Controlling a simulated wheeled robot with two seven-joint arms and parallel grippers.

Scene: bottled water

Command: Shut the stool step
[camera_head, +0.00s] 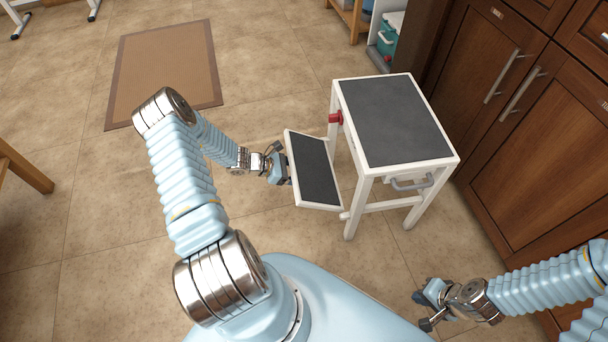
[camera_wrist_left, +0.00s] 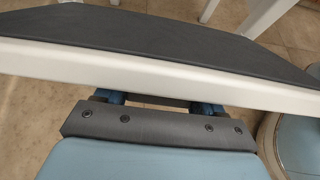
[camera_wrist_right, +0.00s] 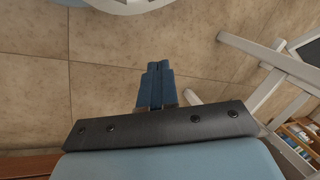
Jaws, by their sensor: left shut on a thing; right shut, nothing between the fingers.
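The white stool (camera_head: 393,122) with a dark grey top stands in front of the cabinets. Its step (camera_head: 315,168), a white board with a dark pad, sticks out to the left of the stool's legs, low down. My left gripper (camera_head: 286,168) is shut on the step's outer left edge. In the left wrist view the step's white edge (camera_wrist_left: 160,75) crosses right in front of the fingers, and the fingertips are hidden beneath it. My right gripper (camera_head: 423,302) is shut and empty over the floor, in front of the stool; its closed blue fingers show in the right wrist view (camera_wrist_right: 157,85).
Brown wooden cabinets (camera_head: 535,110) stand close on the stool's right. A grey handle (camera_head: 411,184) and a red knob (camera_head: 336,118) sit on the stool's frame. A brown mat (camera_head: 166,70) lies at the back left.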

